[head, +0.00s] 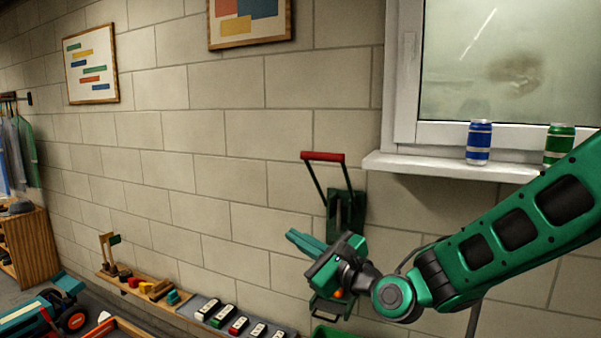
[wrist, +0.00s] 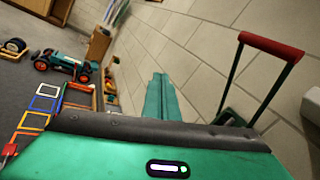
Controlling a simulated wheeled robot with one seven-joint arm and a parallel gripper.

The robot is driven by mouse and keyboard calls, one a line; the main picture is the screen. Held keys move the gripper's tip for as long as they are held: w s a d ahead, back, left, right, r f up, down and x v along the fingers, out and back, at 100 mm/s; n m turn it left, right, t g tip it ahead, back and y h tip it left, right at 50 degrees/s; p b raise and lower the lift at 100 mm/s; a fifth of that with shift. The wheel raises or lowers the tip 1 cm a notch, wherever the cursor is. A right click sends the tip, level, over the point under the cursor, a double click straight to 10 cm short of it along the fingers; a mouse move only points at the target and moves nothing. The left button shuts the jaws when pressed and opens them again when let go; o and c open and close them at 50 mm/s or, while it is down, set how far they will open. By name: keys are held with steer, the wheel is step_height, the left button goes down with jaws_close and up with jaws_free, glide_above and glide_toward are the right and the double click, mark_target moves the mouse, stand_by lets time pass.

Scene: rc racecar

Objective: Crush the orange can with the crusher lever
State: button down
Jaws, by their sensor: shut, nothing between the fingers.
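The can crusher (head: 345,212) is mounted on the block wall, and its lever with a red handle (head: 323,156) points upward. The red lever handle also shows at the right of the wrist view (wrist: 271,46). My gripper (head: 293,236) is in front of the crusher's lower part and hides much of it. Its fingers are shut and empty, pointing left, below the handle and apart from it. In the wrist view the closed fingers (wrist: 160,82) lie left of the lever. A small orange patch (head: 338,294) shows just under my gripper; I cannot tell whether it is the orange can.
A window sill (head: 430,168) right of the crusher holds a blue can (head: 479,143) and a green can (head: 559,145). A green bin (head: 331,332) stands partly visible below the crusher. A low shelf of small items (head: 145,287) runs along the wall. The wall left of the lever is clear.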

step_height(320, 180, up, 5)
steer(key=a+m+t, duration=0.3)
steer(key=m, duration=0.6)
steer(key=w+d+r+m+t+h, duration=0.2)
steer(key=w+r+m+t+h, duration=0.3)
steer(key=w+r+m, duration=0.3)
steer(key=shift+w+d+r+m+t+h, duration=0.25)
steer(key=shift+w+m+h, duration=0.25)
steer(key=shift+w+m, duration=2.65)
steer(key=shift+s+m, duration=0.85)
